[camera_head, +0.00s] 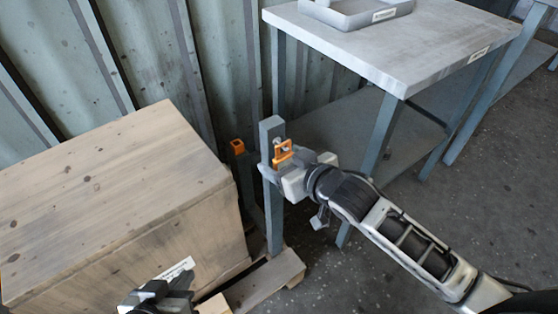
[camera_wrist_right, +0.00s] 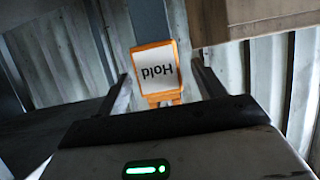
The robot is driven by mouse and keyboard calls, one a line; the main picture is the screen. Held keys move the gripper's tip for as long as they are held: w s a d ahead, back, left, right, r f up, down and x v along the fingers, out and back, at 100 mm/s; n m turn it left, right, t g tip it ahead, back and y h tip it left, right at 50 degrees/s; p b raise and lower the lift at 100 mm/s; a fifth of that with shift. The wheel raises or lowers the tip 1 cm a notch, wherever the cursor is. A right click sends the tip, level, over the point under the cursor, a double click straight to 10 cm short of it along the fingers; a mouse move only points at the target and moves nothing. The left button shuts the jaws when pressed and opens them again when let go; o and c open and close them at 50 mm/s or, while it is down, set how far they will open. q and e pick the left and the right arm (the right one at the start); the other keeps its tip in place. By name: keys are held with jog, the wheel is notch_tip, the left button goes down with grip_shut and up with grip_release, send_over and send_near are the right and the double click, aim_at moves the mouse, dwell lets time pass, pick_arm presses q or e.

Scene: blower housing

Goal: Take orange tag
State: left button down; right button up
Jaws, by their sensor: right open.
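In the right wrist view the orange tag (camera_wrist_right: 156,72) has a white face with the word "Hold" upside down. My right gripper (camera_head: 281,163) is open at the post. Its two dark fingers (camera_wrist_right: 162,82) stand on either side of the tag, with gaps visible on both sides. My left gripper (camera_head: 160,292) is at the bottom edge of the head view, over the near side of the wooden crate; its fingertips are not clear.
A large wooden crate (camera_head: 110,190) on a pallet (camera_head: 265,284) fills the left. Another orange piece (camera_head: 238,146) sits behind the post. A grey table (camera_head: 400,45) with a grey tray (camera_head: 358,14) stands at the upper right. Open floor lies at the right.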

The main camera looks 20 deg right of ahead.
aim_at(285, 166)
jog(key=shift+x, duration=0.9)
jog(key=shift+w+a+f, duration=0.1)
jog(key=shift+w, duration=0.1)
jog(key=c, duration=1.1)
pick_arm(q)
jog(key=shift+w+d+f, duration=0.1)
jog(key=shift+f, duration=0.4)
pick_arm(e)
jog(key=shift+o, duration=0.2)
pick_arm(q)
jog(key=shift+r, duration=0.15)
pick_arm(e)
jog(key=shift+r+p, duration=0.65)
jog(key=shift+p, duration=0.15)
jog(key=shift+s, duration=0.1)
jog(key=shift+s+d+p, duration=0.2)
jog(key=shift+s+p, duration=0.1)
jog(key=shift+s, duration=0.2)
jog(key=shift+s+d+p, duration=0.25)
jog(key=shift+s+p, duration=0.05)
jog(key=shift+s, duration=0.25)
pick_arm(q)
jog(key=shift+r+p, duration=0.75)
jog(key=shift+r, duration=1.3)
pick_arm(e)
jog(key=shift+s+d, duration=0.3)
jog(key=shift+s, duration=0.55)
jog(key=shift+s+d, duration=0.3)
jog(key=shift+s, duration=0.6)
